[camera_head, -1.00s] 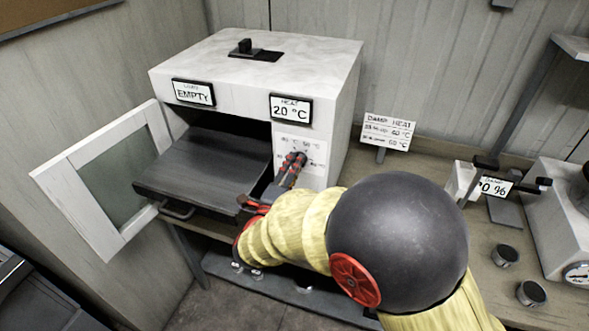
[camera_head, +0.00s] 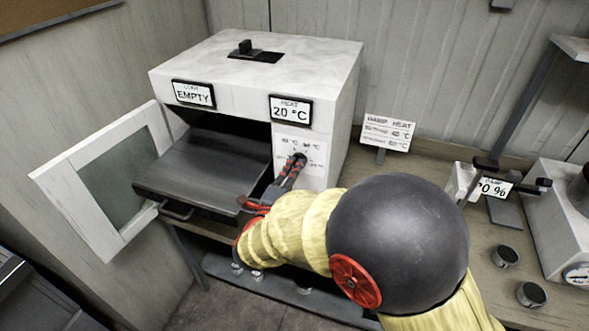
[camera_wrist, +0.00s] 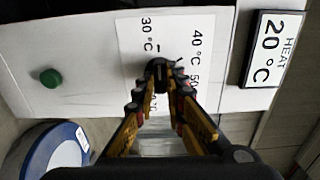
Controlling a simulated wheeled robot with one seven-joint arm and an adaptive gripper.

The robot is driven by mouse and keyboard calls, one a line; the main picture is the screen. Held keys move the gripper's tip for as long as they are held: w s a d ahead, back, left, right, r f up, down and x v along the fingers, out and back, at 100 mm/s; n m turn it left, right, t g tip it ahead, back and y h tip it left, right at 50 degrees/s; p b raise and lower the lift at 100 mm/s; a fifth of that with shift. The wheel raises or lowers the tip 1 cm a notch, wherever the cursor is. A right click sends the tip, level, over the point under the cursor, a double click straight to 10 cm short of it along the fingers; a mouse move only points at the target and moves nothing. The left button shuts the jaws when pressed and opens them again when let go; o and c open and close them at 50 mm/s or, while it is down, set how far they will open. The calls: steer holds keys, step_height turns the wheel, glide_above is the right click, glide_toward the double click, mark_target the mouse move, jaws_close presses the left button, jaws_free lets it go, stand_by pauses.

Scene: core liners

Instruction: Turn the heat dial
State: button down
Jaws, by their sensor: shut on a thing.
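The heat dial (camera_wrist: 158,68) is a small dark knob on a white scale plate on the front of the white oven (camera_head: 330,75). My gripper (camera_wrist: 160,82) has its fingers closed on the knob in the wrist view. In the head view my gripper (camera_head: 294,165) reaches the dial plate from the front, and its fingers hide most of the knob. The scale (camera_wrist: 195,50) has marks for 30 °C, 40 °C and more. The heat display (camera_head: 291,110) reads 20 °C, also in the wrist view (camera_wrist: 272,48).
The oven door (camera_head: 105,180) stands open at the left, and a dark tray (camera_head: 205,170) sticks out. The load display (camera_head: 193,93) reads EMPTY. A damp heat card (camera_head: 388,133) stands on the bench to the right. A green button (camera_wrist: 51,78) is near the dial.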

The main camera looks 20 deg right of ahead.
steer(key=shift+m, duration=0.3)
steer(key=shift+f+m+b, duration=0.2)
steer(key=shift+m+b, duration=7.55)
steer(key=shift+m, duration=10.05)
